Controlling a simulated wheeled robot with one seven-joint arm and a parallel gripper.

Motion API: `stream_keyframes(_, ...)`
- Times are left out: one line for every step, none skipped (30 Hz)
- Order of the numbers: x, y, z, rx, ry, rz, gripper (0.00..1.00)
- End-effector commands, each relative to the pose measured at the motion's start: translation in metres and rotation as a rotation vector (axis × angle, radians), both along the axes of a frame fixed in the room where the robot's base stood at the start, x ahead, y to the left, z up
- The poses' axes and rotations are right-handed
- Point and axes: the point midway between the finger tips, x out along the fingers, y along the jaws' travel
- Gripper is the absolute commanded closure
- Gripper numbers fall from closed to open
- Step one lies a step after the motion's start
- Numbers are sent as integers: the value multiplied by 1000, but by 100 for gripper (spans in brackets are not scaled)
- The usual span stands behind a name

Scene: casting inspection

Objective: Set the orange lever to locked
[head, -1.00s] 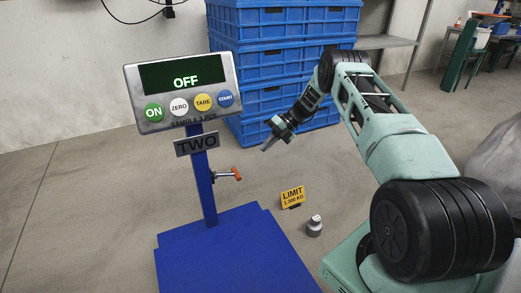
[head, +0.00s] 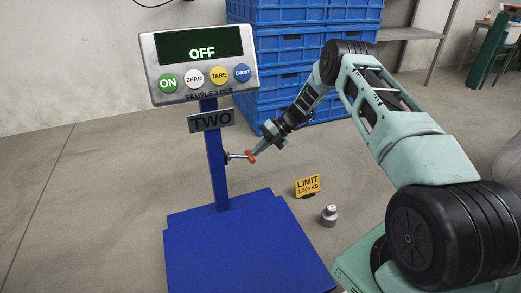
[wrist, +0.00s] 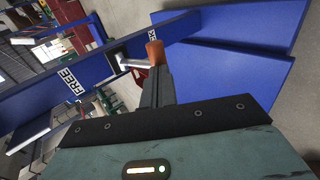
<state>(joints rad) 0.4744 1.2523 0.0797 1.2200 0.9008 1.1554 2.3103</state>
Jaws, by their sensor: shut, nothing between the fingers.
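The orange lever (head: 251,157) sticks out to the right from the blue column (head: 217,165) of the scale, below the TWO plate. In the wrist view its orange end (wrist: 155,52) stands at the fingertips, with its metal arm running to a dark mount on the column. My gripper (head: 257,150) is shut and empty. Its tips (wrist: 157,70) are at or very near the orange end; I cannot tell whether they touch.
The scale display (head: 203,62) reads OFF above several buttons. The blue platform (head: 245,250) lies below the lever. A yellow LIMIT sign (head: 307,186) and a grey weight (head: 329,216) stand on the floor to the right. Blue crates (head: 300,60) are stacked behind.

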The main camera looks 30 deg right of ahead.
Motion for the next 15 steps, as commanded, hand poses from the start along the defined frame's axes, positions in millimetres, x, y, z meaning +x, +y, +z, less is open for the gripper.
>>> stream_keyframes(0,0,0,0,0,0,100)
stream_keyframes(0,0,0,0,0,0,100)
stream_keyframes(0,0,0,1,0,0,100)
stream_keyframes(0,0,-1,4,0,-1,100)
stream_keyframes(0,0,-2,11,-1,0,100)
stream_keyframes(0,0,-4,24,-3,0,100)
stream_keyframes(0,0,-5,38,-5,0,100)
stream_keyframes(0,0,-8,55,-7,-1,100)
stream_keyframes(0,0,-12,82,-13,-2,100)
stream_keyframes(0,0,-15,106,-17,-2,100)
stream_keyframes(0,0,-19,130,-23,-2,100)
stream_keyframes(0,1,-24,165,-31,-3,100)
stream_keyframes(0,1,-28,192,-36,-3,100)
stream_keyframes(0,2,-32,216,-41,-3,100)
stream_keyframes(0,3,-36,250,-48,-2,100)
